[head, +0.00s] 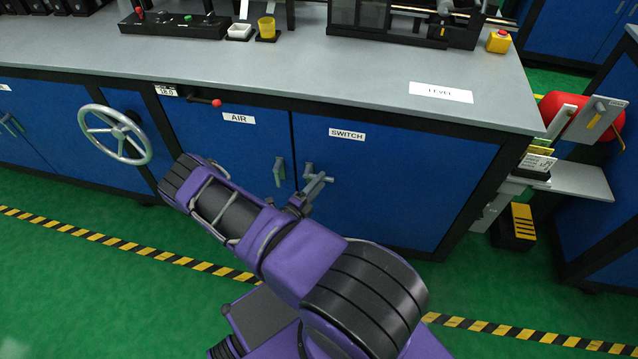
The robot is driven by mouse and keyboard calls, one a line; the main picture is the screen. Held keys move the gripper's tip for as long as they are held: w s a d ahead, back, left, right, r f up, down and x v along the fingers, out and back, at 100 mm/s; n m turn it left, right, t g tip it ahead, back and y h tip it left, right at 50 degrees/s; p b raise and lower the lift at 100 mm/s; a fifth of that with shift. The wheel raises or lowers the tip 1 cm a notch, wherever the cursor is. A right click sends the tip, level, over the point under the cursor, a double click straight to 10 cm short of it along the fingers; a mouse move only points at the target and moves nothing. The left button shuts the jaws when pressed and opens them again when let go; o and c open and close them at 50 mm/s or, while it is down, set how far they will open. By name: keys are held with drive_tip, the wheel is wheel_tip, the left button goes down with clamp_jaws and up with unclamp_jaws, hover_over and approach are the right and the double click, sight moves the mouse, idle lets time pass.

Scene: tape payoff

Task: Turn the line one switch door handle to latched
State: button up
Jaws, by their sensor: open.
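The switch door (400,185) is a blue cabinet door under the grey bench, with a white SWITCH label (347,134) near its top. Its grey-green handle (309,168) is at the door's left edge, partly covered by my gripper. My gripper (318,184) shows small beyond my purple arm, right at the handle. Its jaws are open and close to the handle's lever. The lever's exact angle and any contact with the jaws are too small to tell. My arm hides the lower part of the gripper.
The AIR door (220,150) is just left, its handle (280,172) hanging close to my gripper. A handwheel (116,134) and a red-knobbed lever (204,100) stick out further left. A shelf (570,180) juts out at right. The green floor in front is clear.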

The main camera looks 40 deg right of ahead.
drive_tip(key=shift+d, duration=0.2)
clamp_jaws()
idle(1.4)
